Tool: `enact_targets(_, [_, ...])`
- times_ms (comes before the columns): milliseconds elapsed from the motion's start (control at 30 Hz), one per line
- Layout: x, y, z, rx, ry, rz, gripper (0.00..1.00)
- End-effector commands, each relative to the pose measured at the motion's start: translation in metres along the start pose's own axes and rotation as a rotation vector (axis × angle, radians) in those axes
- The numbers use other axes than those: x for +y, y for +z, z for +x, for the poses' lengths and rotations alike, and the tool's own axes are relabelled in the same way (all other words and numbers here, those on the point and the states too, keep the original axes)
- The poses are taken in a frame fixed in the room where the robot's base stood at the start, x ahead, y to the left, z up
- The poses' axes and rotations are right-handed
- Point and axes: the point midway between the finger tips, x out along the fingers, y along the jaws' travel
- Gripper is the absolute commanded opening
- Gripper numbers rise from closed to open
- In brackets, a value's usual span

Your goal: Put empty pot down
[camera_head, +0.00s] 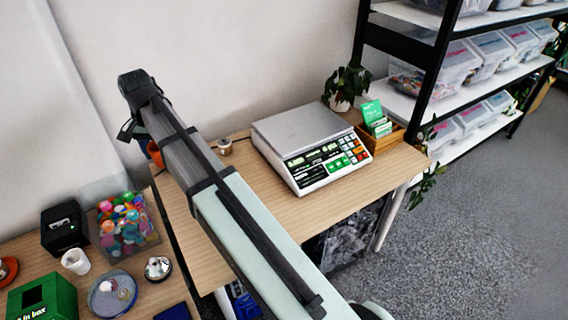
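My arm's long link crosses the picture from the lower right to a dark joint at the upper left. My gripper's fingers are hidden behind it, so I cannot tell whether they are open or shut. A small orange-brown object (155,153) shows just behind the link at the wooden table's left end. It may be an empty pot, but most of it is hidden. I cannot tell whether it stands on the table or is held. A potted plant (341,103) stands behind the scale.
The wooden table (355,187) holds a scale (300,124), a wooden box with green cards (379,140) and a small round metal object (224,146). The left table holds a clear bin of colourful balls (124,226), a white cup (75,261) and a green box (42,299). Shelves stand right.

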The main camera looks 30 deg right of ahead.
Motion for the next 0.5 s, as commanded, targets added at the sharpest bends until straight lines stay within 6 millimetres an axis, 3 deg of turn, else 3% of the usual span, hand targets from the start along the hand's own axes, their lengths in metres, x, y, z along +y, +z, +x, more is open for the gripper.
enact_targets(33, [0.013,-0.008,0.0,0.0,0.0,0.03,0.32])
enact_targets(300, [0.058,-0.037,0.001,0.0,0.0,0.145,0.32])
enact_targets(500, [0.058,-0.036,0.037,-0.002,0.002,0.144,0.32])
